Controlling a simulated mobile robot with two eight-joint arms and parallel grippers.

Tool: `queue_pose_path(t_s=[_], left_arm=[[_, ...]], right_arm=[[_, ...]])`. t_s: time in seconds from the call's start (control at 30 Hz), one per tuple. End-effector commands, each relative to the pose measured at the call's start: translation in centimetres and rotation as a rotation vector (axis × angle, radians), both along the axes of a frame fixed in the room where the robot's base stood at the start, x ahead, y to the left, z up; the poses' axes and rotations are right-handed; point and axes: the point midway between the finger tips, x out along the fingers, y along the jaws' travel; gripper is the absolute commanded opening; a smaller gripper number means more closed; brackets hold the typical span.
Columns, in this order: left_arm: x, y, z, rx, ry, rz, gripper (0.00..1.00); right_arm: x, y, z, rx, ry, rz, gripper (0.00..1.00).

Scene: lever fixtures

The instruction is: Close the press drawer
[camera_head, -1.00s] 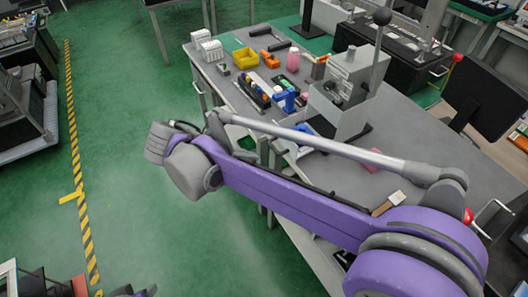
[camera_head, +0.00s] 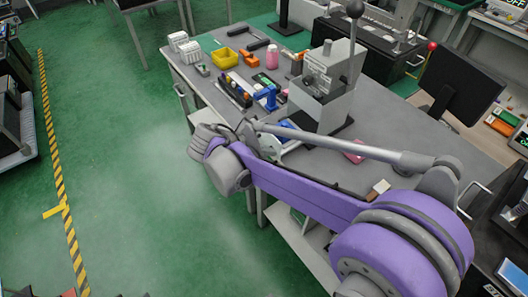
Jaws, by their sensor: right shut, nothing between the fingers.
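The grey press (camera_head: 322,85) stands on the workbench, with a tall lever ending in a dark ball (camera_head: 354,9). A drawer on the press cannot be made out clearly. Blue and white parts (camera_head: 286,130) show low in front of it, partly behind my right arm. My purple right arm crosses from the lower right. Its right gripper (camera_head: 212,132) is at the bench's front edge, left of the press and apart from it. The gripper is shut and empty, its fingers partly hidden by the wrist. My left gripper is not in view.
The grey workbench (camera_head: 400,140) holds a yellow bin (camera_head: 225,58), a blue tool (camera_head: 266,97), a pink bottle (camera_head: 272,57) and white boxes (camera_head: 190,52). A monitor (camera_head: 463,82) stands at the right. The green floor (camera_head: 120,140) at the left is open.

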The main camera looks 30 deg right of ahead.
Motion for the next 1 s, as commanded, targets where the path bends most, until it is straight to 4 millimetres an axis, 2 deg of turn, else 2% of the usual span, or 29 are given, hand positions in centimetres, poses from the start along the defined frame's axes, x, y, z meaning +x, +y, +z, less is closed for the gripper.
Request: queue_pose_path(t_s=[0.17,0.27,0.37,0.6,0.7,0.8,1.0], left_arm=[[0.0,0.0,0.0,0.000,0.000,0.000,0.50],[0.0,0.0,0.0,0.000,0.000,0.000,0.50],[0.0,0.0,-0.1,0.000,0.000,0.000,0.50],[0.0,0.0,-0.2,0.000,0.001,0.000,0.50],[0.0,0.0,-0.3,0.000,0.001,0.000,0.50],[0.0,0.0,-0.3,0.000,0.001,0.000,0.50],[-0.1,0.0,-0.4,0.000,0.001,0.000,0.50]], right_arm=[[0.0,0.0,0.0,0.000,0.000,0.000,0.00],[0.0,-0.7,0.0,0.000,0.000,-0.004,0.00],[0.1,-2.8,0.0,-0.001,0.000,-0.008,0.00],[0.6,-9.8,0.0,-0.002,-0.001,-0.009,0.00],[0.9,-12.0,0.0,0.000,0.000,-0.007,0.00],[1.0,-13.3,0.0,-0.001,0.000,-0.004,0.00],[1.1,-13.9,0.1,-0.003,0.000,0.000,0.00]])
